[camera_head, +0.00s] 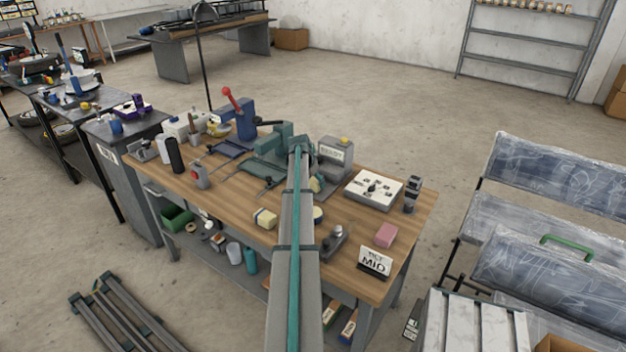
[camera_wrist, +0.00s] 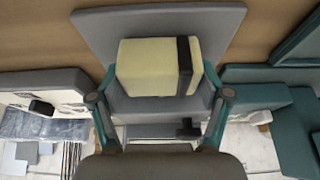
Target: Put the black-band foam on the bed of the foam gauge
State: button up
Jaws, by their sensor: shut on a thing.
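In the wrist view, my gripper (camera_wrist: 160,82) is shut on the black-band foam (camera_wrist: 145,68), a cream block with a dark stripe near its right end. Behind the foam is a flat grey plate (camera_wrist: 100,28), which looks like the bed of the foam gauge. I cannot tell whether the foam touches it. In the head view, the foam gauge (camera_head: 336,153) is a grey unit with a label and a yellow top piece, at the back of the workbench. A bit of the foam (camera_head: 316,185) shows in front of it. My arm hides the gripper there.
On the wooden bench (camera_head: 225,188), another cream block with a dark band (camera_head: 264,219) lies left of my arm. A teal press (camera_head: 282,143) stands left of the gauge.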

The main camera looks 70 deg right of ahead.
jog(key=shift+f, duration=0.2)
jog(key=o, duration=1)
jog(key=shift+r, duration=0.1)
jog(key=b+v, duration=0.2)
jog(key=v, duration=1)
jog(key=shift+a+b, duration=0.1)
jog(key=shift+b, duration=0.2)
